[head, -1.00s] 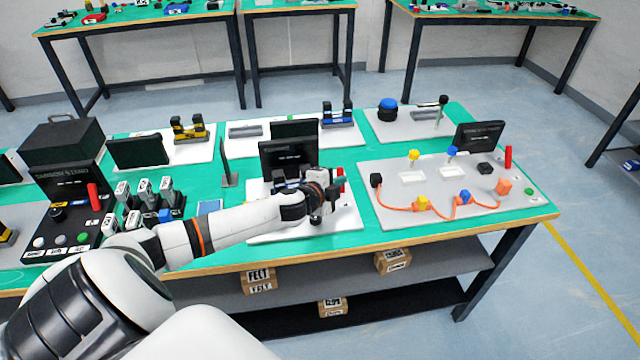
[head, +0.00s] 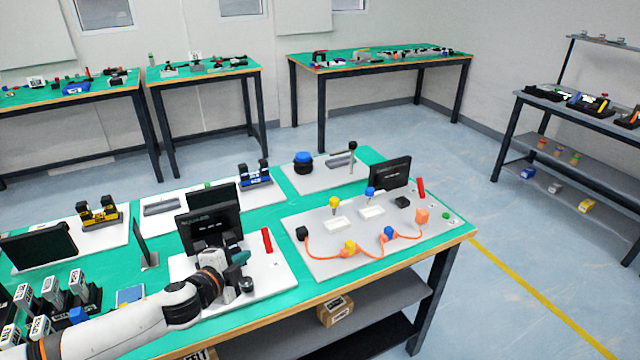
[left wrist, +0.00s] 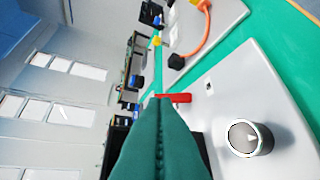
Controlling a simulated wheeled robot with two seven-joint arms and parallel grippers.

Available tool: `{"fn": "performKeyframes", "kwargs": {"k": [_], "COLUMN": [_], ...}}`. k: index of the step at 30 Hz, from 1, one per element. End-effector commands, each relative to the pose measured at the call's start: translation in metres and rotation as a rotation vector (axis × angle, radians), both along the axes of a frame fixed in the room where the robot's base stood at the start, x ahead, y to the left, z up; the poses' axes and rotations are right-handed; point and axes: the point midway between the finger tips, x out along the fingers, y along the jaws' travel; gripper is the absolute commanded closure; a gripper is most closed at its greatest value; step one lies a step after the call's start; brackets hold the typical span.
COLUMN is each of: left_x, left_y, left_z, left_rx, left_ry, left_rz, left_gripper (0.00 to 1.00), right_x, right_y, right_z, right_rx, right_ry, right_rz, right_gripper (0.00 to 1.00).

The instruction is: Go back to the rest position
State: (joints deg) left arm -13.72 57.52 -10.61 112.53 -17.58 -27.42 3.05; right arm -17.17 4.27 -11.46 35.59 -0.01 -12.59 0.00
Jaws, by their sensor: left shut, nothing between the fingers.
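My left gripper (head: 238,257) is over the white board (head: 277,286) with the small black screen (head: 208,226), at the front of the green table. In the left wrist view its teal fingers (left wrist: 160,125) are pressed together with nothing between them. A round knob (left wrist: 249,138) on the white board is to the right of the fingers and apart from them; in the head view a dark knob (head: 246,284) shows just below the gripper. A red bar (head: 267,240) stands on the board beyond the gripper. My right gripper is not in view.
To the right is a grey board (head: 330,262) with an orange cable (head: 340,256) and coloured plugs. A row of grey modules (head: 54,290) stands at the left. Cardboard boxes (head: 335,310) sit on the shelf below. The floor to the right is clear.

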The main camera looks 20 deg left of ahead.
Motion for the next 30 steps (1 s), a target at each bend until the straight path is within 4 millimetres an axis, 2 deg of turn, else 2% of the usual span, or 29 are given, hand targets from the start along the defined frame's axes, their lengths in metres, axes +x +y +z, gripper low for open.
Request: {"fn": "performKeyframes", "kwargs": {"k": [5, 8, 11, 13, 18, 24, 30], "left_x": [-0.004, -0.02, -0.051, -0.08, -0.143, -0.195, -0.237], "left_y": [-0.005, -0.02, -0.045, -0.067, -0.111, -0.149, -0.18], "left_z": [-0.005, -0.022, -0.047, -0.065, -0.089, -0.095, -0.09], "left_rx": [-0.026, -0.106, -0.244, -0.353, -0.546, -0.686, -0.79], "left_ry": [0.011, 0.053, 0.144, 0.236, 0.45, 0.64, 0.8], "left_rz": [0.019, 0.089, 0.215, 0.321, 0.514, 0.642, 0.727], "left_gripper": [1.0, 1.0, 1.0, 1.0, 1.0, 1.0, 1.0], "right_x": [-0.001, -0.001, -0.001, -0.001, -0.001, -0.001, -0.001], "right_y": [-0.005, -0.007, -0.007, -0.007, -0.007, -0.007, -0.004], "right_z": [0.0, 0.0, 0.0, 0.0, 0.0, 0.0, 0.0], "right_rx": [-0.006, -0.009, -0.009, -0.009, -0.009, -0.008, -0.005], "right_ry": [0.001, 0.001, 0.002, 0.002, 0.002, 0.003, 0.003], "right_rz": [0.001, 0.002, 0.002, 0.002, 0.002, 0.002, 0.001], "right_gripper": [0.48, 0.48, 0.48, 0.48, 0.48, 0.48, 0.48]}}
